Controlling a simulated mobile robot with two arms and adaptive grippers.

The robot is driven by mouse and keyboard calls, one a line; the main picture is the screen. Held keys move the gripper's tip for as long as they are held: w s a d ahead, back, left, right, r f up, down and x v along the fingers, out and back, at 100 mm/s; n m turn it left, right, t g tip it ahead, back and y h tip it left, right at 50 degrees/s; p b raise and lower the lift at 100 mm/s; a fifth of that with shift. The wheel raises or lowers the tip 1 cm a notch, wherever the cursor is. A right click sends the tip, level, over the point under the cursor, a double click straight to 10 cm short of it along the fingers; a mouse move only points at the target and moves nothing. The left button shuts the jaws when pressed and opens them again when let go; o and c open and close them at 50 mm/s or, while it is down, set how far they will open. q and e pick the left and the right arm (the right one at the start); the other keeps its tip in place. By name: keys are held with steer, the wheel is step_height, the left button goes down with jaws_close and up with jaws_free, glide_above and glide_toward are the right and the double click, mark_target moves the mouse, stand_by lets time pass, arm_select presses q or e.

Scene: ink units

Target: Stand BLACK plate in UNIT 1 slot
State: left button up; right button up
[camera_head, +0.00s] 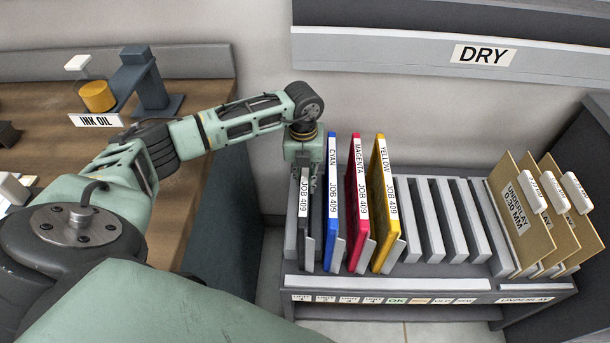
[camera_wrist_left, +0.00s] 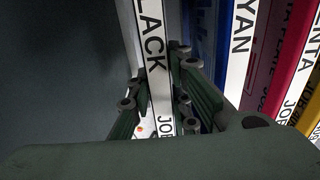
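The black plate (camera_head: 306,228), with a white spine label ending in JOB 409, stands upright in the leftmost slot of the rack (camera_head: 400,284). Its spine, reading "LACK" (camera_wrist_left: 153,50), runs between the fingers in the left wrist view. My left gripper (camera_head: 304,182) is over the top of this plate, pointing down. Its fingers (camera_wrist_left: 162,105) are on either side of the spine, spread, with a small gap visible on the right side. The small label strip (camera_head: 301,298) under the leftmost slot seems to read UNIT 1. My right gripper is not in view.
Cyan (camera_head: 332,200), magenta (camera_head: 358,210) and yellow (camera_head: 383,210) plates stand close to the right. Empty slots (camera_head: 445,220) follow, then brown underlay folders (camera_head: 525,220). A wall panel marked DRY (camera_head: 482,55) is above. A wooden bench (camera_head: 40,150) is left.

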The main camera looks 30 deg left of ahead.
arm_select(q)
steer(key=o, duration=0.5)
steer(key=shift+o, duration=0.2)
steer(key=shift+f, duration=0.1)
step_height(320, 180, up, 12)
steer(key=shift+s+a, duration=0.1)
step_height(320, 180, up, 5)
steer(key=p, duration=0.3)
steer(key=shift+p, duration=0.35)
stand_by(0.5)
